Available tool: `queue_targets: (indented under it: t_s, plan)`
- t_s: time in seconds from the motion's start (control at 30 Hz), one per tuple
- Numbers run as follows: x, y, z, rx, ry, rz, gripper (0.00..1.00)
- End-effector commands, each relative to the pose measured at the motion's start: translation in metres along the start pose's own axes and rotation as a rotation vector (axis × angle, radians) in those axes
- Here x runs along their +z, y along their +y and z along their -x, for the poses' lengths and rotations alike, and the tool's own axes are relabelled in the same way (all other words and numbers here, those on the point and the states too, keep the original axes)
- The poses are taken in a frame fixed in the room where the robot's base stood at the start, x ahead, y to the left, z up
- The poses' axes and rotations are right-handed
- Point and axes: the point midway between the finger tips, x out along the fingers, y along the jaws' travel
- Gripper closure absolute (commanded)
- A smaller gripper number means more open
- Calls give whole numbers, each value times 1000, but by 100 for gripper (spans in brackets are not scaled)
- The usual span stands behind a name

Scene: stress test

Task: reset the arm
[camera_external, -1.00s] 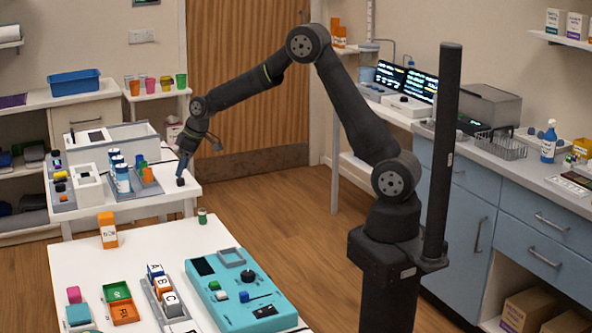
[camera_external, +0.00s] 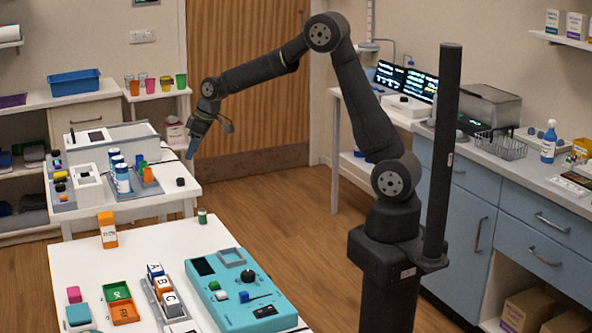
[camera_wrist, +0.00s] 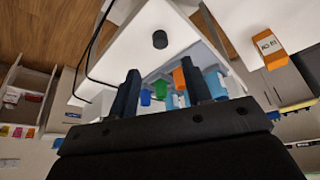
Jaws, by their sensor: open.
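My gripper (camera_external: 190,154) hangs in the air over the right end of the white back table (camera_external: 160,201), pointing down. In the wrist view my gripper (camera_wrist: 160,68) shows two dark fingers spread apart, with nothing held between them. A small black cylinder (camera_external: 180,182) stands on the white table below the gripper, apart from it. It also shows in the wrist view (camera_wrist: 160,39), beyond the fingertips.
Blue-capped bottles (camera_external: 122,178) and a grey-white box (camera_external: 112,145) stand left of my gripper. The front table holds an orange box (camera_external: 107,230), lettered blocks (camera_external: 165,290) and a teal control panel (camera_external: 240,290).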

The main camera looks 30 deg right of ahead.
Motion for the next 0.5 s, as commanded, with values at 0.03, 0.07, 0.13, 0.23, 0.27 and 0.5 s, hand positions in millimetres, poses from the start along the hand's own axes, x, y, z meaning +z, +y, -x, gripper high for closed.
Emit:
queue_targets:
  t_s: [0.03, 0.07, 0.13, 0.23, 0.27, 0.5]
  plan:
    - [-1, 0, 12, 1, 3, 0, 55]
    - [0, 0, 18, 1, 3, 0, 55]
    - [1, 0, 13, -1, -4, 0, 55]
    - [1, 0, -9, -2, -5, -1, 55]
    - [2, 0, -15, -2, -5, -1, 55]
    - [1, 0, -60, -1, -4, -1, 55]
